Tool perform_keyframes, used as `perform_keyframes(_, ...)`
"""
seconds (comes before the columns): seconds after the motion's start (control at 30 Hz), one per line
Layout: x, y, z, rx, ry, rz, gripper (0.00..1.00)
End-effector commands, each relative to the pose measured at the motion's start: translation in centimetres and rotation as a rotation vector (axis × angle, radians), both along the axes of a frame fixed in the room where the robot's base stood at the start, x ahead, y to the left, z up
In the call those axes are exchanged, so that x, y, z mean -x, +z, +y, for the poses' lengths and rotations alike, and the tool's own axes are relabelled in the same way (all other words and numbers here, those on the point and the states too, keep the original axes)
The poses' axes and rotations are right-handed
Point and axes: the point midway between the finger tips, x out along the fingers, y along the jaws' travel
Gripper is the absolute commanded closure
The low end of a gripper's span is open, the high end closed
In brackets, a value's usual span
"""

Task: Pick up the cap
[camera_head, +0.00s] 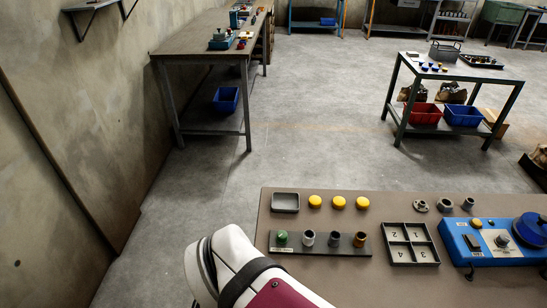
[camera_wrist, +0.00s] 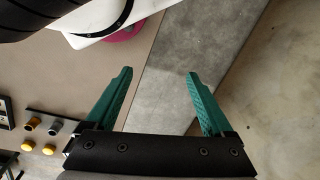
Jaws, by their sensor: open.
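Three yellow caps stand in a row near the back of the brown table in the head view: the left cap (camera_head: 315,201), the middle cap (camera_head: 338,202) and the right cap (camera_head: 362,202). Small yellow round pieces (camera_wrist: 48,150) also show at the lower left of the wrist view; I cannot tell which they are. My gripper (camera_wrist: 161,73) is open and empty in the wrist view, its green fingers wide apart over the table edge and floor. It is away from the caps and touches none of them. The head view shows my white arm but not my gripper.
A grey tray (camera_head: 285,210) lies left of the caps. A dark rack (camera_head: 345,247) with several fittings stands in front of them. Right are a numbered compartment tray (camera_head: 412,260), loose grey fittings (camera_head: 445,204) and a blue machine (camera_head: 465,250). The table's front is clear.

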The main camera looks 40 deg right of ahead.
Motion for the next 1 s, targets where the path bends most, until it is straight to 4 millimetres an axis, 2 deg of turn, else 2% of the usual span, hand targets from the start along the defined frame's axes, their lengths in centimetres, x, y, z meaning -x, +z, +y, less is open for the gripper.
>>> perform_keyframes(0.23,-0.2,0.1,-0.1,0.002,-0.006,-0.001,0.14)
perform_keyframes(0.27,-0.8,0.2,-0.5,0.01,-0.02,-0.006,0.14)
perform_keyframes(0.33,-3.8,0.7,-2.5,0.048,-0.1,-0.022,0.14)
perform_keyframes(0.37,-5.8,1.0,-4.2,0.075,-0.152,-0.034,0.14)
perform_keyframes(0.43,-11.3,1.3,-10.1,0.155,-0.306,-0.07,0.14)
perform_keyframes(0.47,-13.5,1.2,-13.4,0.193,-0.375,-0.086,0.14)
perform_keyframes(0.5,-16.0,0.7,-18.2,0.244,-0.467,-0.108,0.14)
perform_keyframes(0.53,-17.4,0.2,-22.0,0.282,-0.532,-0.123,0.14)
perform_keyframes(0.57,-18.4,-0.6,-25.8,0.317,-0.594,-0.136,0.14)
perform_keyframes(0.6,-19.1,-1.6,-30.7,0.36,-0.669,-0.153,0.14)
perform_keyframes(0.7,-18.9,-4.4,-40.5,0.446,-0.808,-0.185,0.14)
perform_keyframes(0.8,-17.8,-6.2,-45.7,0.492,-0.88,-0.204,0.14)
perform_keyframes(0.93,-17.4,-8.2,-47.9,0.507,-0.902,-0.209,0.14)
perform_keyframes(1.0,-17.6,-10.0,-48.6,0.506,-0.9,-0.208,0.14)
